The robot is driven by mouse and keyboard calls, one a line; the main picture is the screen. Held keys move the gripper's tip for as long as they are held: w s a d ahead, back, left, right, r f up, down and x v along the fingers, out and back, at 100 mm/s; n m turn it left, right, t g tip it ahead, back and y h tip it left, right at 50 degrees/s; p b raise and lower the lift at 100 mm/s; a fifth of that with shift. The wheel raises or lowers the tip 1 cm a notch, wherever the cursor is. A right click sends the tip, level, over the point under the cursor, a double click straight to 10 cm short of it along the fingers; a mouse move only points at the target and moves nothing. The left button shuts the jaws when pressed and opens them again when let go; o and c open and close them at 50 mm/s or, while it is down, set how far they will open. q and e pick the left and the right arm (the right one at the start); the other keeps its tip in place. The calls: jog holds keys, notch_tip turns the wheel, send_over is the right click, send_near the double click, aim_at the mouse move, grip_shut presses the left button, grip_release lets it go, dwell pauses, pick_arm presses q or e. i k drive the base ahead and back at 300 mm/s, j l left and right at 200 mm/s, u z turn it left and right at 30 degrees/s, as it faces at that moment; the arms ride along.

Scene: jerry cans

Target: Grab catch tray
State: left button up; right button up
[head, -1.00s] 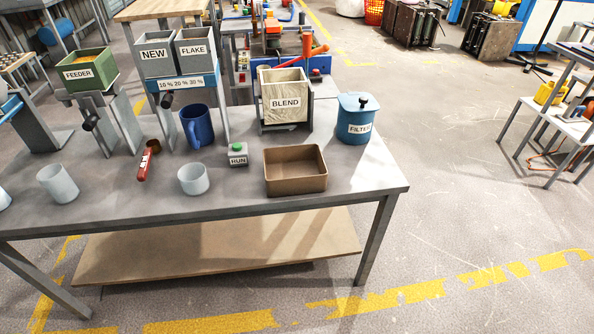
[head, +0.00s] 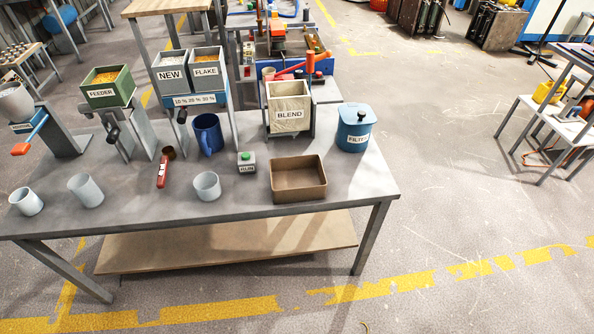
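A brown open rectangular tray (head: 298,191), which looks like the catch tray, sits upright near the front right of the grey table (head: 130,213). It looks empty. It stands in front of the BLEND bin (head: 289,109) and left of the blue lidded FILTER pot (head: 354,136). Neither of my grippers shows in the head view.
Left of the tray are a RUN button (head: 246,163), a white cup (head: 207,186), a red-handled scoop (head: 162,172) and a blue mug (head: 208,134). More white cups (head: 86,190) stand further left. The table's front right corner is clear.

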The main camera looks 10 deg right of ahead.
aim_at(299, 178)
jog(key=i+l, duration=0.55)
jog(key=l, duration=0.25)
jog(key=i+l, duration=0.3)
jog(key=l+u, duration=0.05)
jog(key=l, duration=0.05)
